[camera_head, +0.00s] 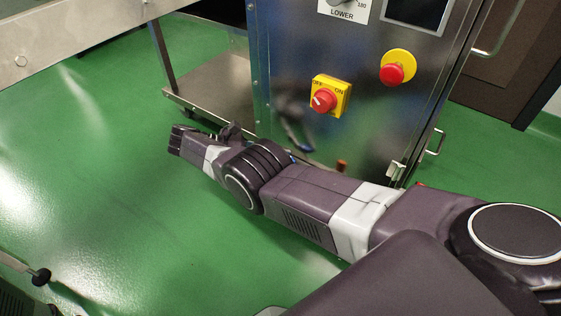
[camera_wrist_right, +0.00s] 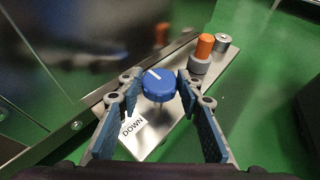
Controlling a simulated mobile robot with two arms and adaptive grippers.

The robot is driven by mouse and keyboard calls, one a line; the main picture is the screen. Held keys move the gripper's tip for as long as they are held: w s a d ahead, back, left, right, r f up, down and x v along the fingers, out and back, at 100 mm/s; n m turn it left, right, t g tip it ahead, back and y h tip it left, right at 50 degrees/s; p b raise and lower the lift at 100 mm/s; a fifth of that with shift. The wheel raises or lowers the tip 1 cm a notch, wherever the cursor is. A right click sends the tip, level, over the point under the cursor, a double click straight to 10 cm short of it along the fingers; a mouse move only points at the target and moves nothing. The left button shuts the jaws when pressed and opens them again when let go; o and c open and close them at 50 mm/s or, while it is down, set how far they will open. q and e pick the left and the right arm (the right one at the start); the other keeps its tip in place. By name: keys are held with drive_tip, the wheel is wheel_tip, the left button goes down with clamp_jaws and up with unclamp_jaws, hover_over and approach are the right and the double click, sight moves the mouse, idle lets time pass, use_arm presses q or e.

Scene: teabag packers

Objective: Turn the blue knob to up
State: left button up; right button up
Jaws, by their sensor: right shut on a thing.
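The blue knob (camera_wrist_right: 159,85) sits on a metal plate in the right wrist view, with a white mark on its upper face. My right gripper (camera_wrist_right: 160,84) has a finger on each side of the knob and is shut on it. The label DOWN (camera_wrist_right: 132,127) is on the plate below and left of the knob; no UP label shows. In the head view my right arm reaches across from the right, low beside the steel cabinet, and the knob is hidden. My left gripper is not in view.
An orange cylinder on a grey base (camera_wrist_right: 203,48) and a silver cylinder (camera_wrist_right: 222,42) stand beyond the knob. The steel cabinet (camera_head: 290,60) carries a red and yellow OFF/ON switch (camera_head: 325,99) and a red stop button (camera_head: 393,74). Green floor is open at left.

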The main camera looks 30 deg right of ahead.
drive_tip(key=shift+s+d, duration=0.1)
drive_tip(key=shift+d, duration=0.05)
drive_tip(key=o, duration=1.1)
drive_tip(key=shift+o, duration=0.3)
